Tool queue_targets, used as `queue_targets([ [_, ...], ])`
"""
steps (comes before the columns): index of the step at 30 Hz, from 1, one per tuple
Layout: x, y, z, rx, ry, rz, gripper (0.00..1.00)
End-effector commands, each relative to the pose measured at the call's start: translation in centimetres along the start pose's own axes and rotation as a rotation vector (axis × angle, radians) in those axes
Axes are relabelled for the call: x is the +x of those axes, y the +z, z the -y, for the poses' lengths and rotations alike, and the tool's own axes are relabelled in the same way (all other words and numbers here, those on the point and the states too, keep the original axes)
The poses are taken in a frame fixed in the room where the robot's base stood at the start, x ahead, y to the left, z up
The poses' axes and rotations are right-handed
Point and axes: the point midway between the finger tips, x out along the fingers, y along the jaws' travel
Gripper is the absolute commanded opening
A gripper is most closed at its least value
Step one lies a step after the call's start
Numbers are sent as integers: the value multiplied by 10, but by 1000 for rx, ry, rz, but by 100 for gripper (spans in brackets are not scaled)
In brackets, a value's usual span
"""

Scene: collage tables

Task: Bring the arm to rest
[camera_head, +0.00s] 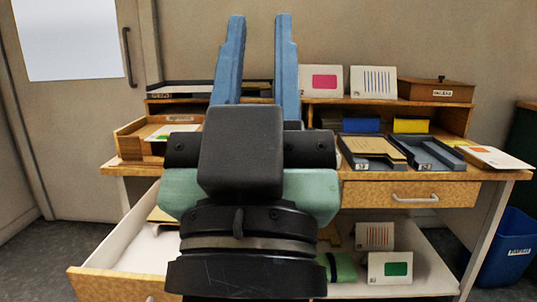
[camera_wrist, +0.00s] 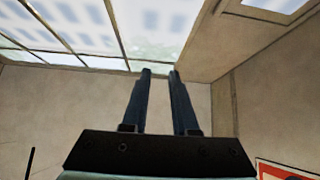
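My gripper (camera_head: 258,30) stands upright in the middle of the head view, its two blue fingers pointing up and set apart with nothing between them. Its dark body and my arm hide the middle of the desk (camera_head: 435,189) behind it. In the wrist view the gripper (camera_wrist: 160,74) also shows two parted fingers, pointing up toward a window and ceiling. No object touches the fingers in either view.
An open drawer (camera_head: 98,283) juts out at lower left. Trays (camera_head: 432,153), cards (camera_head: 320,80) and a wooden box (camera_head: 436,90) sit on the desk and its shelf. A blue bin (camera_head: 508,250) stands at right. A door (camera_head: 85,110) is at left.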

Motion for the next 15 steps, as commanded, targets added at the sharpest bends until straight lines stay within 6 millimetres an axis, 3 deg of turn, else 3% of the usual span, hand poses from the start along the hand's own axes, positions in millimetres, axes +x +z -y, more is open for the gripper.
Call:
queue_targets([
  [1, 7, -34, -11, 31, -4, -79, 27],
  [2, 8, -51, -16, 50, -12, -119, 27],
  [3, 22, -57, -11, 48, -16, -93, 27],
  [15, 100, -140, -12, 48, -17, -84, 27],
])
